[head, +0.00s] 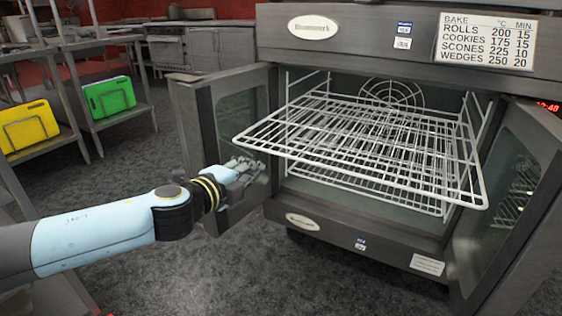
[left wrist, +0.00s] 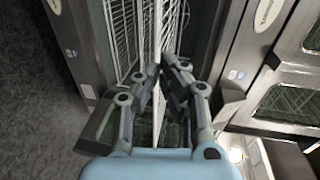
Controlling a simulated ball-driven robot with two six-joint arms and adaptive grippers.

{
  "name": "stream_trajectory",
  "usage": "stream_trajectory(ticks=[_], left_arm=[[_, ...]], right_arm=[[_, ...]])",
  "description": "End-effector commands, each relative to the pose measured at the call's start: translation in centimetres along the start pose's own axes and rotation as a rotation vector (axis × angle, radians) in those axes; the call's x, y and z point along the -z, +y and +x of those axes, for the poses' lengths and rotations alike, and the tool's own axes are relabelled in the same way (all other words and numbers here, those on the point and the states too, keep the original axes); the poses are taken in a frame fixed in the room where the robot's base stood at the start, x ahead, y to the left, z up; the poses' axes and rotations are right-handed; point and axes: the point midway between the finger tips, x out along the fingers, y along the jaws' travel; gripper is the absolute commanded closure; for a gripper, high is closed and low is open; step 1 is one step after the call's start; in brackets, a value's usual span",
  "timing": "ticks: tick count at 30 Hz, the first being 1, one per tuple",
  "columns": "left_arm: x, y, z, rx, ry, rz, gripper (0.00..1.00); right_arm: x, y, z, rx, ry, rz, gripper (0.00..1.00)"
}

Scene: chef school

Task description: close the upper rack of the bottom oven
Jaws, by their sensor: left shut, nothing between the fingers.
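The bottom oven (head: 310,221) stands with both doors swung open. Its upper rack (head: 355,140), a white wire grid, sticks out well past the oven front and looks level. Lower racks (head: 385,190) sit further inside beneath it. My left gripper (head: 250,166) is shut and empty, close to the left door and just below the front left corner of the upper rack; I cannot tell whether it touches the rack. In the left wrist view, the fingers (left wrist: 162,72) are beside a white rack edge (left wrist: 157,35). My right gripper is out of view.
The left door (head: 197,125) stands beside my left gripper, and the right door (head: 510,205) borders the opening on the right. Steel tables with yellow (head: 28,131) and green (head: 110,98) boards stand at the left. The dark floor before the oven is clear.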

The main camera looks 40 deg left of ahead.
Motion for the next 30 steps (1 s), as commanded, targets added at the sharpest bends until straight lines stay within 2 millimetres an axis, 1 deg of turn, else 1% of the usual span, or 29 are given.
stream_trajectory(ticks=[1, 6, 9, 12, 15, 18, 21, 30], left_arm=[[0.0, -0.2, 1.1, 0.002, -0.003, -0.003, 1.00], [0.0, -0.2, 4.9, 0.003, -0.002, -0.004, 1.00], [0.0, -0.1, 7.0, 0.001, -0.002, -0.004, 1.00], [0.0, -0.1, 8.8, 0.001, -0.002, -0.003, 1.00], [0.0, 0.0, 10.2, -0.001, -0.002, -0.003, 1.00], [0.0, 0.1, 11.1, -0.001, -0.001, -0.002, 1.00], [0.0, 0.1, 11.6, -0.002, -0.001, -0.002, 1.00], [0.0, 0.1, 11.7, -0.002, -0.001, -0.002, 1.00]], right_arm=[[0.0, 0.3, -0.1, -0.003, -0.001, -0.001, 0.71], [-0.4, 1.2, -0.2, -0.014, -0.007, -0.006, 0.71], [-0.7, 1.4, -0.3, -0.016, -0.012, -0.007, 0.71], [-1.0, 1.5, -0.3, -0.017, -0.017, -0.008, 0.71], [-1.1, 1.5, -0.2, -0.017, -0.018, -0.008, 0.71], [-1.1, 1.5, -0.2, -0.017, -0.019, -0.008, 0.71], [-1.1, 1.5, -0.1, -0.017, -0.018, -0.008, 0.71], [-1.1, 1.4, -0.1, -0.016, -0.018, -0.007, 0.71]])
